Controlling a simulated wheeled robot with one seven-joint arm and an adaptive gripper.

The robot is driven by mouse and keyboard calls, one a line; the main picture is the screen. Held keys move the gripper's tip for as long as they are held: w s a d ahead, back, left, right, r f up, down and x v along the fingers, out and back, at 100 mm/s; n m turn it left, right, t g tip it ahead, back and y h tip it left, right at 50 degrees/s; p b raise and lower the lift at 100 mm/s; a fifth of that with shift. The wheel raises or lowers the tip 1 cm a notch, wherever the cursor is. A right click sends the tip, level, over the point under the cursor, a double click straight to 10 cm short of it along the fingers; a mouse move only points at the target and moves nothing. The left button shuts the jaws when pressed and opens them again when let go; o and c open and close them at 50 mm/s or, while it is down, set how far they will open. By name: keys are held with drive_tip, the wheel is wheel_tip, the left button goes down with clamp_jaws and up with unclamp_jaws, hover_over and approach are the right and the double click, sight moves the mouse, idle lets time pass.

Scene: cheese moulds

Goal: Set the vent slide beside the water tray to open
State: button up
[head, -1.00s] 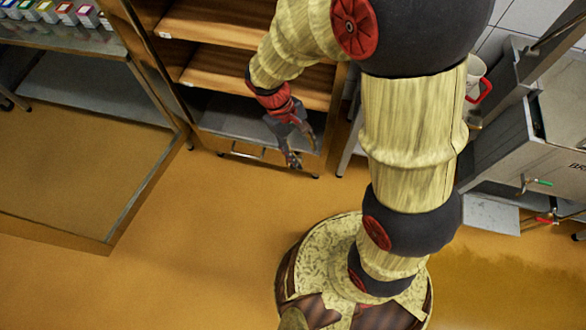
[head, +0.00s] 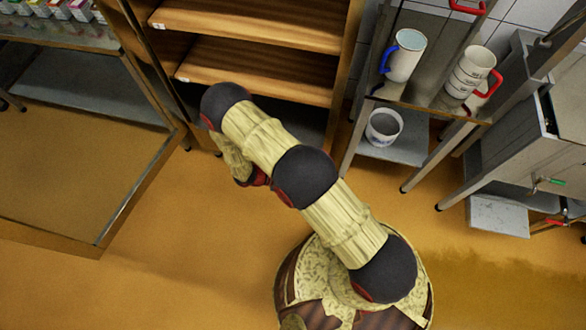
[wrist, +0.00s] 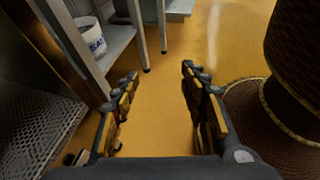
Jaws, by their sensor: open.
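My gripper (wrist: 159,74) is open and empty in the wrist view, its two dark fingers apart over the bare floor. In the head view my own arm hides it. I cannot make out the vent slide in either view. A grey perforated metal surface (wrist: 35,120) at the left of the wrist view lies low inside the wooden cabinet, left of my gripper and apart from it; I cannot tell whether it is the water tray. The wooden cabinet (head: 245,60) stands at the top middle of the head view, its lower front hidden by my arm.
Right of the cabinet stands a metal rack (head: 412,148) with mugs (head: 405,58) above and a white bucket (head: 384,127) below; the bucket also shows in the wrist view (wrist: 90,37). A steel vat (head: 530,130) stands farther right. The floor (head: 150,235) at left front is clear.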

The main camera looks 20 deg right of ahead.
drive_tip(key=w+d+f+n+t+h+b, duration=0.15)
drive_tip(key=f+n+t, duration=0.35)
drive_tip(key=f, duration=0.7)
drive_tip(key=d+f+n+t+y+b, duration=0.1)
drive_tip(key=d+f+n+t, duration=0.35)
drive_tip(key=f, duration=0.75)
drive_tip(key=w+a+n+t+y, duration=0.5)
drive_tip(key=w+a+t, duration=0.4)
drive_tip(key=w+a, duration=0.25)
drive_tip(key=shift+h, duration=0.25)
drive_tip(key=shift+a+f+b+x, duration=0.15)
drive_tip(key=shift+b+x, duration=0.45)
drive_tip(key=shift+x, duration=1.15)
drive_tip(key=shift+a+f+b+x, duration=0.1)
drive_tip(key=shift+f+b+x, duration=0.3)
drive_tip(key=shift+x, duration=1.3)
drive_tip(key=shift+w+d+r, duration=0.1)
drive_tip(key=shift+r, duration=0.05)
drive_tip(key=shift+c, duration=1.4)
drive_tip(key=c, duration=0.7)
clamp_jaws()
